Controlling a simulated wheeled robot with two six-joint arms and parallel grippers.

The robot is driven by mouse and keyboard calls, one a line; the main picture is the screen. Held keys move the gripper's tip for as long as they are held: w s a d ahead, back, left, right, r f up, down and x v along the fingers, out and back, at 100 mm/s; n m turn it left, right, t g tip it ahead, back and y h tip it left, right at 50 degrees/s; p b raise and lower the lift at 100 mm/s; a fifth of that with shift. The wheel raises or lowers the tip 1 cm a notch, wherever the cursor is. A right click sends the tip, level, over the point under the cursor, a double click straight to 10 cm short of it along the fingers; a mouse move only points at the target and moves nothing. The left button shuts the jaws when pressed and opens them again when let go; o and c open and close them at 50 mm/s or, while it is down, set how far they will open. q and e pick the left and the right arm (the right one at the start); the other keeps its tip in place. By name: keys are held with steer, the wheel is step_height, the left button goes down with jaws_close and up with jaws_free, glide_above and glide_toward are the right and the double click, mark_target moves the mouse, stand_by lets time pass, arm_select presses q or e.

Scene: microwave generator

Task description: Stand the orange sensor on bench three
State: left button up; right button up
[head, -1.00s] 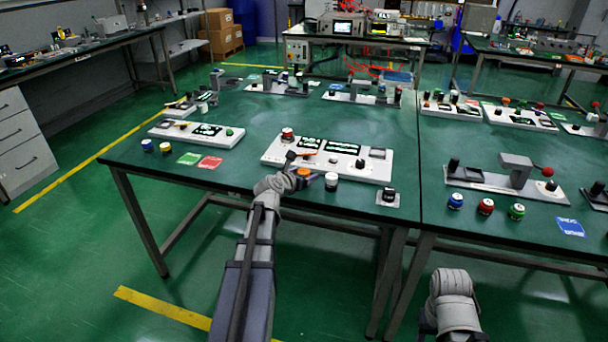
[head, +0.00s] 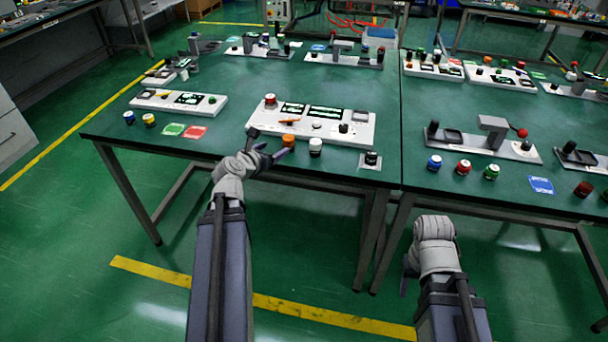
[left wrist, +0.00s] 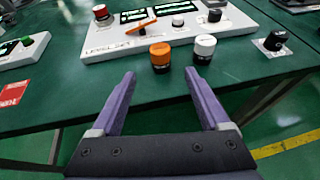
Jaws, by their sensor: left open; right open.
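The orange sensor (head: 288,141), a short dark cylinder with an orange top, stands upright near the front edge of the green bench (head: 235,104). It also shows in the left wrist view (left wrist: 160,54), just beyond and between my fingertips, apart from them. A white-topped cylinder (head: 316,147) stands close on its right. My left gripper (head: 268,150) is open and empty, just left of the sensor at the bench edge; its purple fingers (left wrist: 158,82) are spread wide. My right gripper (head: 410,268) is low in front of the benches, its fingers mostly hidden. I cannot tell which bench is number three.
A white control panel (head: 257,121) lies right behind the sensor. A small black-knobbed unit (head: 371,160) is to the right. Red (head: 196,132) and green (head: 173,129) cards lie left. Another bench adjoins on the right, with coloured cylinders along its front.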

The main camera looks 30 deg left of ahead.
arm_select(q)
steer(key=s+d+f+m+g+h, duration=0.1)
steer(key=d+f+m+g+h, duration=0.15)
steer(key=d+m, duration=0.55)
steer(key=s+d+f+m+g+h, duration=0.1)
steer(key=d+f+m+g, duration=0.25)
steer(key=d+m, duration=0.5)
steer(key=s+d+f+m+g+h, duration=0.15)
steer(key=d+f+m, duration=0.35)
steer(key=d, duration=0.5)
steer(key=s+d+f+m+g+y, duration=0.1)
steer(key=s+d+m+g+y, duration=0.1)
steer(key=s+d+m, duration=0.3)
steer(key=s+d+f+m+g+y, duration=0.1)
steer(key=s+d+m+g+y, duration=0.2)
steer(key=s+m, duration=0.5)
steer(key=d+m+g, duration=0.1)
steer(key=m, duration=0.5)
steer(key=shift+d+f, duration=0.2)
steer(key=shift+d, duration=0.2)
